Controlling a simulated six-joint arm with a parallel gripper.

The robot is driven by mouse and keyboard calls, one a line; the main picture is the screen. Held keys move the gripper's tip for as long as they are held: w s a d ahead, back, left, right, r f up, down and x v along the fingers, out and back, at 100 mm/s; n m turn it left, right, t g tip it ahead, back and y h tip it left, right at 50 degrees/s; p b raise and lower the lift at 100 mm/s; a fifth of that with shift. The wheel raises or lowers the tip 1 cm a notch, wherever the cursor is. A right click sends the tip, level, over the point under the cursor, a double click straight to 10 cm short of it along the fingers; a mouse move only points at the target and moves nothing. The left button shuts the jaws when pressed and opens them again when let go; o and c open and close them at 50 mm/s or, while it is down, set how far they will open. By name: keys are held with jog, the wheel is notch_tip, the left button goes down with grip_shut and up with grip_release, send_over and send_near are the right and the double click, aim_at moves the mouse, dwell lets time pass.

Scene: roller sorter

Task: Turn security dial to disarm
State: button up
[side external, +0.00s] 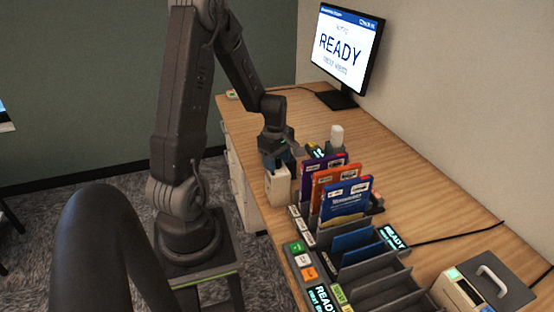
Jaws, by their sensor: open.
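I cannot pick out a security dial for certain in the side external view. My gripper (277,163) points down at the desk's left edge. It is open, and its fingertips are small and dark in the picture. A cream box-like thing (278,187) shows directly below it; I cannot tell whether they touch. A small white upright cylinder (336,134) stands to the right of my gripper, on or behind a dark unit. A small pale device (232,94) lies at the far left corner of the desk.
A rack (375,274) with dark dividers holds purple, orange and blue packs (345,198). Green, white and orange buttons (302,260) line its left side. A monitor (345,48) reads READY. A handled device (487,287) stands front right.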

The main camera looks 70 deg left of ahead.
jog(key=shift+c, duration=0.3)
jog(key=c, duration=0.9)
jog(key=shift+m, duration=0.3)
jog(key=m, duration=1)
jog(key=shift+m, duration=0.4)
jog(key=m, duration=0.5)
jog(key=shift+m+h, duration=0.3)
jog(key=shift+h, duration=0.1)
jog(key=shift+w+m+g, duration=0.1)
jog(key=shift+m+g, duration=0.2)
jog(key=shift+m, duration=2.2)
